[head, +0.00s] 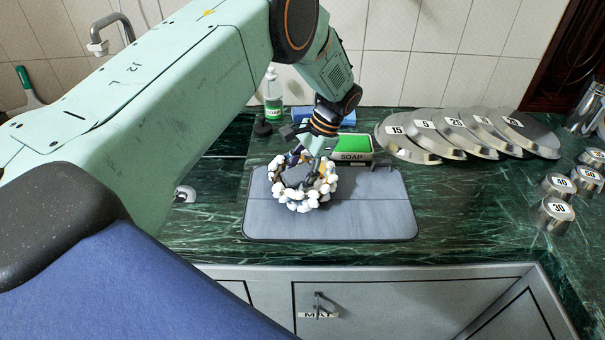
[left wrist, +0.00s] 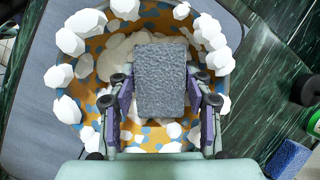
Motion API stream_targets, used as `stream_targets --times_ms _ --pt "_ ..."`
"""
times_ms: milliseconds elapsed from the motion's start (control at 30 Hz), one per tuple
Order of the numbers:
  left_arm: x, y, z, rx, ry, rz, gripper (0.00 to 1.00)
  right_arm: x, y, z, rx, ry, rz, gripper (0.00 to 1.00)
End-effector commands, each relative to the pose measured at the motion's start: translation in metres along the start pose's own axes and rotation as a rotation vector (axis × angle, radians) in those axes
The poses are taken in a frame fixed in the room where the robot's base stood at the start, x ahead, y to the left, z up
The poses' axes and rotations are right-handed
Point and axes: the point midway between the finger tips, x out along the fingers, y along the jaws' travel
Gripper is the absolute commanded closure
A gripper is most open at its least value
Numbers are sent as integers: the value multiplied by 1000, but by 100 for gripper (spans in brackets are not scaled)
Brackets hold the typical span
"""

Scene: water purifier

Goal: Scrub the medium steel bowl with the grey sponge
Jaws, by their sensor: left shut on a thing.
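A round bowl (head: 303,203) sits on the grey mat (head: 375,212), its rim ringed with white foam lumps. In the left wrist view the bowl's inside (left wrist: 85,88) looks orange with blue spots and more foam; no bare steel shows clearly. My left gripper (head: 306,176) reaches down into the bowl. It is shut on the grey sponge (left wrist: 160,82), which lies between its two fingers over the bowl's inside. Whether the sponge touches the bowl is hard to tell. My right gripper is not in view.
A SOAP tray with a green top (head: 352,147) stands just behind the mat, near a soap bottle (head: 272,97) and a blue sponge (left wrist: 288,158). Numbered steel lids (head: 408,140) lean at the back right; numbered metal cups (head: 552,214) stand at right. The mat's right side is clear.

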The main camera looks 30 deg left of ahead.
Motion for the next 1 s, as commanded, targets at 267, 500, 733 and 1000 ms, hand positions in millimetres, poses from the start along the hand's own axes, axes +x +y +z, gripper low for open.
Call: stream_targets --times_ms 267,500,733,1000 --pt "4 -2 12 -2 -3 2 75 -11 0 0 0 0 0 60" --pt "9 -4 22 0 -3 2 75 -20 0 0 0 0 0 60" --pt "11 -3 24 0 -1 1 75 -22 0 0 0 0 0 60" --pt "10 6 22 0 -2 1 75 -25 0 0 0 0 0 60"
